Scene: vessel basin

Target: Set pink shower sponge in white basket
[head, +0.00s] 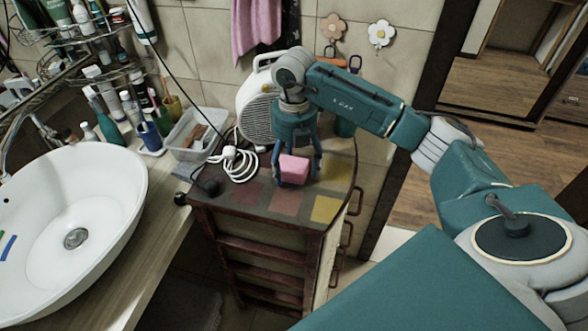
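The pink sponge (294,168) is a small block on the tiled top of the wooden cabinet (258,196). My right gripper (297,172) points down over it, with one finger on each side. The fingers are spread; the left one is close against the sponge, and a small gap seems to show at the right one. A whitish, see-through plastic basket (188,155) stands on the counter left of the cabinet, with brown items inside. My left gripper is not in view.
A white fan heater (256,108) stands behind my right gripper, and a coiled white cable (238,163) lies left of it. A white sink (75,225) fills the left. Bottles and cups (150,137) crowd the counter beside the basket. The cabinet's front tiles are clear.

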